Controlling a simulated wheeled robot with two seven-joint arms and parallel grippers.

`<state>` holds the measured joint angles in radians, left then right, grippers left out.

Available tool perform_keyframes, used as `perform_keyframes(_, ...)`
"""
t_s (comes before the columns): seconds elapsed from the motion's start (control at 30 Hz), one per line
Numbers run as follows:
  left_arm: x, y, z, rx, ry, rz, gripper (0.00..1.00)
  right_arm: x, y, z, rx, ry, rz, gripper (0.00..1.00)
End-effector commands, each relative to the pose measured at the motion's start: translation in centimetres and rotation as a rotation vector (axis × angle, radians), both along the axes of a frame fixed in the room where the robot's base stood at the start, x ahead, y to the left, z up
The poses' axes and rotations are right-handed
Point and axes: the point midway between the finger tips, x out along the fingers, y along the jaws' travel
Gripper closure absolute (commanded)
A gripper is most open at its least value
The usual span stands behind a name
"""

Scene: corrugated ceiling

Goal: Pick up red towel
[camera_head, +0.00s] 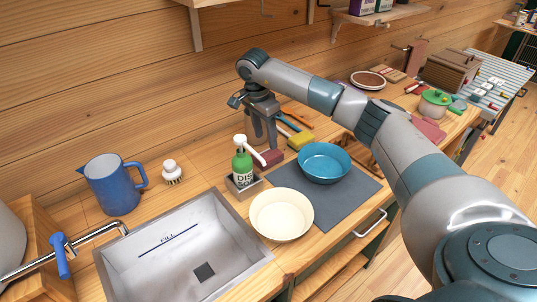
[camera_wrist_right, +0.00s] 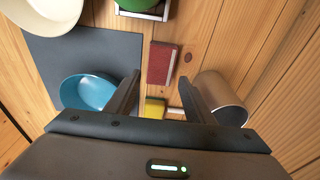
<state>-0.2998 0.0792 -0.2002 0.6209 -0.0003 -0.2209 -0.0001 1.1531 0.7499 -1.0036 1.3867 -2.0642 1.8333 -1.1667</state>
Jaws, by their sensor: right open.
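My right gripper (camera_head: 264,140) is open and empty above the back of the counter, behind the soap bottle. A flat dark red rectangular piece (camera_head: 272,157) lies on the wood between the soap bottle and a yellow sponge; I cannot tell if it is a folded towel or a pad. In the right wrist view this red piece (camera_wrist_right: 161,63) lies beyond and between the open fingers (camera_wrist_right: 158,79), apart from them. Other reddish cloth-like pieces show farther right: one flat on the counter (camera_head: 428,130) and one hanging by the wall (camera_head: 415,56). My left gripper is not in view.
A green soap bottle (camera_head: 242,165), a blue bowl (camera_head: 324,164) and a cream bowl (camera_head: 281,216) stand close by on and around a grey mat (camera_head: 345,200). The yellow sponge (camera_wrist_right: 153,108) and a cup (camera_wrist_right: 220,95) are near the fingers. A sink (camera_head: 175,262) lies left.

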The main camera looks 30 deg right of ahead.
Motion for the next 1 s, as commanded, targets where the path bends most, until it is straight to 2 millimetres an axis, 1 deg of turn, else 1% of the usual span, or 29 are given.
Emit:
perform_keyframes(0.03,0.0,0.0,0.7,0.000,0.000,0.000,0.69,-0.1,-0.1,-0.6,0.000,0.004,-0.001,0.52)
perform_keyframes(0.1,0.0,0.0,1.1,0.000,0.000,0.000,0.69,-0.1,-0.2,-1.6,0.001,0.004,0.000,0.52)
perform_keyframes(0.23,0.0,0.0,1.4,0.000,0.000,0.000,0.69,0.0,-0.4,-2.9,0.000,0.001,0.000,0.52)
perform_keyframes(0.37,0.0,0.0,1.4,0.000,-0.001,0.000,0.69,0.0,-0.5,-3.3,0.000,-0.001,0.000,0.52)
perform_keyframes(0.67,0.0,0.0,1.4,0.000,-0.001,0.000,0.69,0.1,-0.5,-3.3,0.000,-0.001,0.000,0.52)
perform_keyframes(0.83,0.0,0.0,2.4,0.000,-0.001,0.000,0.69,0.0,-0.5,-4.0,0.001,0.002,0.001,0.52)
perform_keyframes(1.0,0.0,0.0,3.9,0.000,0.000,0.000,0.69,0.1,-0.7,-5.6,0.001,0.003,-0.001,0.52)
